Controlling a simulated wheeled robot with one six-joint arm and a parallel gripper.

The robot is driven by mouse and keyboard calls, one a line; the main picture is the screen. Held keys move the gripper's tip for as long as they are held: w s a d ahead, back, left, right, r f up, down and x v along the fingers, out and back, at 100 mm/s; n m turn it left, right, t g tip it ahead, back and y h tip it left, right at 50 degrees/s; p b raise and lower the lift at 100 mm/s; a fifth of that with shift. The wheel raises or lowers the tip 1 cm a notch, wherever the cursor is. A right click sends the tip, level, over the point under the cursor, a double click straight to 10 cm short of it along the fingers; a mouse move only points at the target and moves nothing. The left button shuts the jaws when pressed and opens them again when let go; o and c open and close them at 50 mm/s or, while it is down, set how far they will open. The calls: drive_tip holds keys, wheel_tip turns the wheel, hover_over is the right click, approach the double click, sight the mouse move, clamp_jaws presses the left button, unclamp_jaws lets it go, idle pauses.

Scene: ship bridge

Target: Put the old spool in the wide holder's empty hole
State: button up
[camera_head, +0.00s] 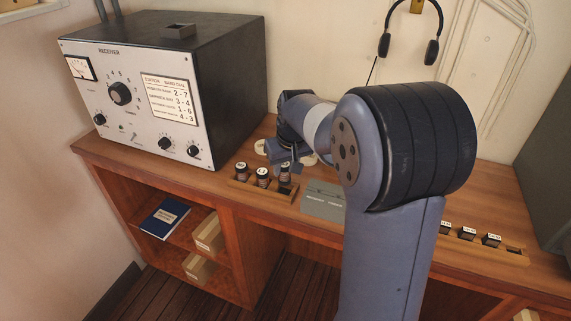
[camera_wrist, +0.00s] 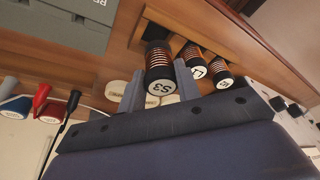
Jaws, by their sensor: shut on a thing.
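A wooden holder (camera_head: 258,193) stands on the desk in front of the receiver, with copper-wound, dark-ended spools in a row. Two of them, the left spool (camera_head: 240,172) and the middle spool (camera_head: 262,178), stand upright in it. My gripper (camera_head: 285,167) is at the holder's right end, shut on a spool marked S3 (camera_wrist: 159,70). In the wrist view the S3 spool sits between both fingers, lined up with a dark square hole at the row's end. Which spool is the old one is not readable.
The receiver (camera_head: 150,95) stands to the left. A grey box (camera_head: 323,200) lies right of the holder. A second rack (camera_head: 485,250) with small labelled dark blocks is farther right, partly hidden by my arm.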

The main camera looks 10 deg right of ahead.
sight(287, 175)
drive_tip(key=shift+f+b, duration=0.45)
drive_tip(key=shift+f, duration=0.3)
drive_tip(key=shift+f+b, duration=0.75)
drive_tip(key=shift+f, duration=0.8)
idle(4.2)
drive_tip(key=o, duration=1.1)
drive_tip(key=shift+c, duration=0.2)
drive_tip(key=v, duration=1.1)
